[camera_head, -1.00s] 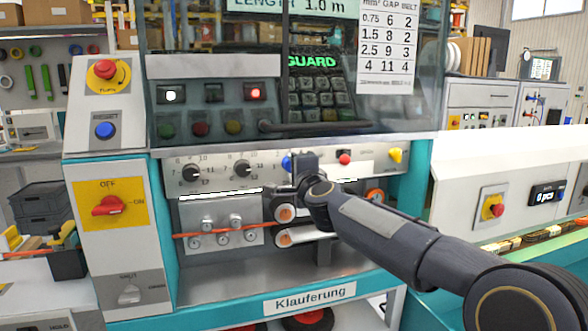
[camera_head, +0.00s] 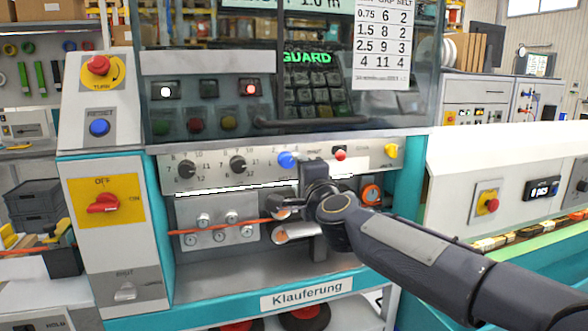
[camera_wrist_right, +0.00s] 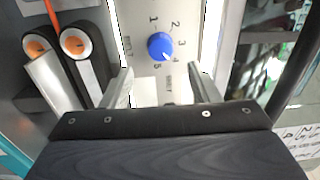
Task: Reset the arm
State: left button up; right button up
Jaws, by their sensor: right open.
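My right arm comes in from the lower right in the head view, with its gripper (camera_head: 314,180) in front of the machine's control strip, close to the blue knob (camera_head: 287,160). In the right wrist view my right gripper (camera_wrist_right: 160,85) is open and empty. Its two fingers stand apart, and the blue knob (camera_wrist_right: 160,46) with its numbered scale shows beyond the gap between them. I cannot tell the exact distance to the panel. My left gripper is not in view.
The cable machine has two black knobs (camera_head: 237,165), a red button (camera_head: 340,154), a yellow knob (camera_head: 391,150) and belt rollers (camera_head: 296,232) with an orange cable (camera_head: 250,222). A red OFF/ON switch (camera_head: 103,203) is at left. A white machine (camera_head: 510,170) stands at right.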

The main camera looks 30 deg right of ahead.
jog(key=shift+s+a, duration=0.15)
jog(key=shift+s, duration=0.25)
jog(key=s+a+f+n+g+y+p, duration=0.2)
jog(key=s+a+f+n+y+p, duration=0.15)
jog(key=s+a+n, duration=0.25)
jog(key=s+a+f+n+g+y+p, duration=0.2)
jog(key=s+a+f+n+y+p, duration=0.1)
jog(key=s+a+n+y, duration=0.25)
jog(key=s+a+f+n+g+p, duration=0.1)
jog(key=s+f+n+g, duration=0.2)
jog(key=s+f, duration=0.3)
jog(key=s+a+f+n+g+p, duration=0.2)
jog(key=s+f+n+g, duration=0.2)
jog(key=s+f, duration=0.3)
jog(key=s+g, duration=0.1)
jog(key=s, duration=0.4)
jog(key=shift+s+a+h, duration=0.2)
jog(key=shift+a+h, duration=0.1)
jog(key=shift+h, duration=0.1)
jog(key=shift+n, duration=0.25)
jog(key=shift+c, duration=0.3)
